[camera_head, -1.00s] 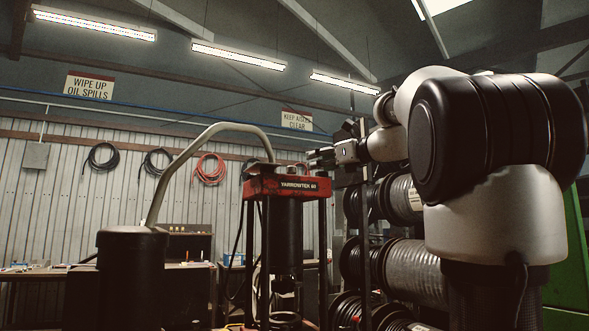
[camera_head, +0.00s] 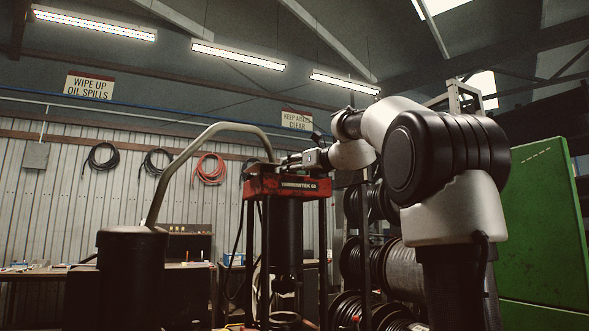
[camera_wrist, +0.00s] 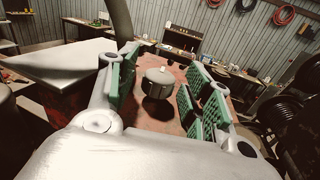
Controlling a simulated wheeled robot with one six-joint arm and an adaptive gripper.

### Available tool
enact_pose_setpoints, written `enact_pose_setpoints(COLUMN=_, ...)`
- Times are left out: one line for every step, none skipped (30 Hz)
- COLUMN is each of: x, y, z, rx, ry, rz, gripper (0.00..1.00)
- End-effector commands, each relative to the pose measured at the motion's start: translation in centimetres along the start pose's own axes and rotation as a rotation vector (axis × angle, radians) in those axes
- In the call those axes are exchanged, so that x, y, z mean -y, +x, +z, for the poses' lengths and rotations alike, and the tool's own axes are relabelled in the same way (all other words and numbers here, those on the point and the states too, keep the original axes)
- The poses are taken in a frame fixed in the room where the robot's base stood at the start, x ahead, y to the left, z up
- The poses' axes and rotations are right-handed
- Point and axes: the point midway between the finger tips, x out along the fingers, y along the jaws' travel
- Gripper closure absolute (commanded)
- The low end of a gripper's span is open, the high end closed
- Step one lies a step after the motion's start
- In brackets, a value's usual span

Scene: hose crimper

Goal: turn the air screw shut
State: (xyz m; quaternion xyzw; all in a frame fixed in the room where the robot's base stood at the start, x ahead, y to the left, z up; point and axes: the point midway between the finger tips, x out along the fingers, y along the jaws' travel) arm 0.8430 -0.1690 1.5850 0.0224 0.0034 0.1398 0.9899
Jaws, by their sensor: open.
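The red head of the crimper press (camera_head: 262,187) stands at the middle of the head view. A round metal screw knob with a pale top, which I take for the air screw (camera_wrist: 158,84), sits over the red top in the wrist view. My gripper (camera_wrist: 161,75) is open, with green pads on both sides of the knob and a gap to each. I cannot tell whether the pads are level with it. In the head view my gripper (camera_head: 290,160) is just above the red head, and the knob is not clear there.
A thick grey hose (camera_head: 215,128) arches from a dark drum (camera_head: 132,262) to the press top. Hose reels (camera_head: 415,268) stand to the right. A green cabinet (camera_head: 545,225) is at far right. A workbench (camera_head: 35,272) runs along the back wall.

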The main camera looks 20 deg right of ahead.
Motion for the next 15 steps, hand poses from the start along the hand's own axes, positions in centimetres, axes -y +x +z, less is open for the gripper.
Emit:
enact_pose_setpoints(x=0.00, y=0.06, z=0.01, rx=0.000, ry=0.000, rz=0.000, gripper=0.50)
enact_pose_setpoints(x=0.01, y=0.06, z=0.02, rx=0.000, ry=0.000, rz=0.000, gripper=0.50)
enact_pose_setpoints(x=0.01, y=0.05, z=0.02, rx=0.000, ry=0.000, rz=-0.001, gripper=0.50)
enact_pose_setpoints(x=0.01, y=0.04, z=0.02, rx=0.000, ry=0.000, rz=-0.001, gripper=0.50)
enact_pose_setpoints(x=0.01, y=0.03, z=0.02, rx=0.000, ry=0.000, rz=-0.001, gripper=0.50)
enact_pose_setpoints(x=0.01, y=0.03, z=0.02, rx=0.000, ry=0.000, rz=-0.001, gripper=0.50)
enact_pose_setpoints(x=0.02, y=0.02, z=0.02, rx=0.000, ry=0.000, rz=-0.001, gripper=0.53)
enact_pose_setpoints(x=0.01, y=0.02, z=0.02, rx=0.000, ry=0.000, rz=-0.001, gripper=0.59)
enact_pose_setpoints(x=0.02, y=0.02, z=0.02, rx=0.000, ry=0.000, rz=-0.001, gripper=0.66)
enact_pose_setpoints(x=0.02, y=0.02, z=0.03, rx=0.000, ry=0.000, rz=-0.001, gripper=0.72)
enact_pose_setpoints(x=0.01, y=0.01, z=0.03, rx=0.000, ry=0.000, rz=-0.001, gripper=0.77)
enact_pose_setpoints(x=0.01, y=0.01, z=0.03, rx=0.000, ry=0.000, rz=0.000, gripper=0.84)
enact_pose_setpoints(x=0.01, y=0.01, z=0.03, rx=0.000, ry=0.000, rz=0.000, gripper=0.90)
enact_pose_setpoints(x=0.00, y=0.01, z=0.03, rx=0.000, ry=0.000, rz=0.000, gripper=0.95)
enact_pose_setpoints(x=0.00, y=0.01, z=0.03, rx=0.000, ry=0.000, rz=0.000, gripper=0.95)
